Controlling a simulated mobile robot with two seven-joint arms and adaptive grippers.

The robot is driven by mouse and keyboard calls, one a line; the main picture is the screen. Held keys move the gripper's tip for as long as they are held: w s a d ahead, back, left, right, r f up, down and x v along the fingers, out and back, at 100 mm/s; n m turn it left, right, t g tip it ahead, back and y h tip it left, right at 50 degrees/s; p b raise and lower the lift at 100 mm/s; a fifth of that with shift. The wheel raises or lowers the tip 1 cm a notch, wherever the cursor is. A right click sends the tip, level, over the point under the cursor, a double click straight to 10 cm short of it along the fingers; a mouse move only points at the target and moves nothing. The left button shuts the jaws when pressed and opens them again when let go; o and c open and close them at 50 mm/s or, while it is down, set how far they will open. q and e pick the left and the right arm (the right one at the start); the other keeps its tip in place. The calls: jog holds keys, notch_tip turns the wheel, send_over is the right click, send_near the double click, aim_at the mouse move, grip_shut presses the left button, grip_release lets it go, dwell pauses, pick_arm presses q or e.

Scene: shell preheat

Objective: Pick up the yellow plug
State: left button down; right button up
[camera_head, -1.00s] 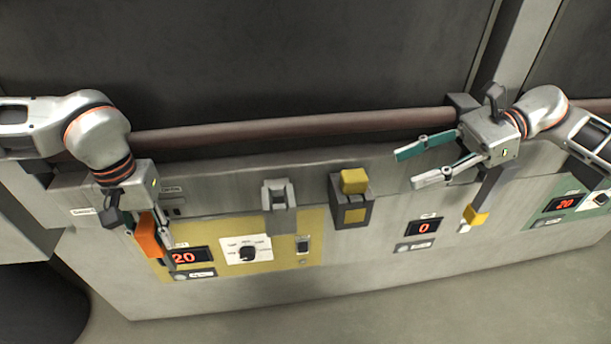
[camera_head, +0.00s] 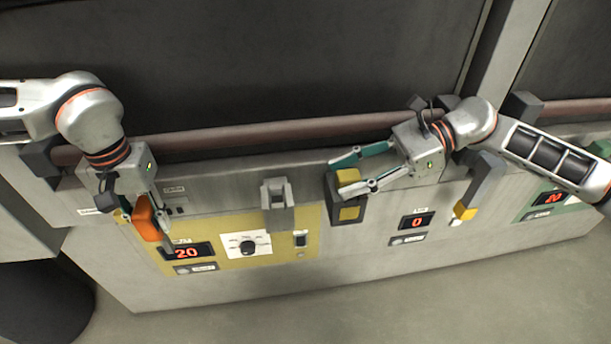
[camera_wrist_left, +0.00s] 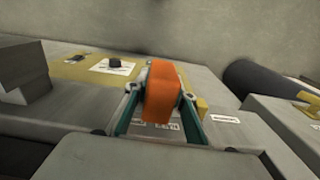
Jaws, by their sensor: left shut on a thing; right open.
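The yellow plug (camera_head: 346,181) sits on top of a dark grey holder (camera_head: 333,212) with a yellow square on its front. My right gripper (camera_head: 338,178) is open, and its two fingers reach in from the right, one on the far side of the plug and one on the near side. The fingers partly cover the plug, and I cannot tell whether they touch it. My left gripper (camera_head: 146,225) is shut on an orange block (camera_head: 147,218) at the left end of the panel. The orange block also shows between the fingers in the left wrist view (camera_wrist_left: 162,92).
A yellow panel (camera_head: 216,251) with a red display (camera_head: 187,252) and a black knob (camera_head: 248,248) lies left of the holder. A grey bracket (camera_head: 277,204) stands between. A grey lever with a yellow block (camera_head: 464,211) is at the right. A brown pipe (camera_head: 250,138) runs behind.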

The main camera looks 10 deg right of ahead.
jog(key=c, duration=1.2)
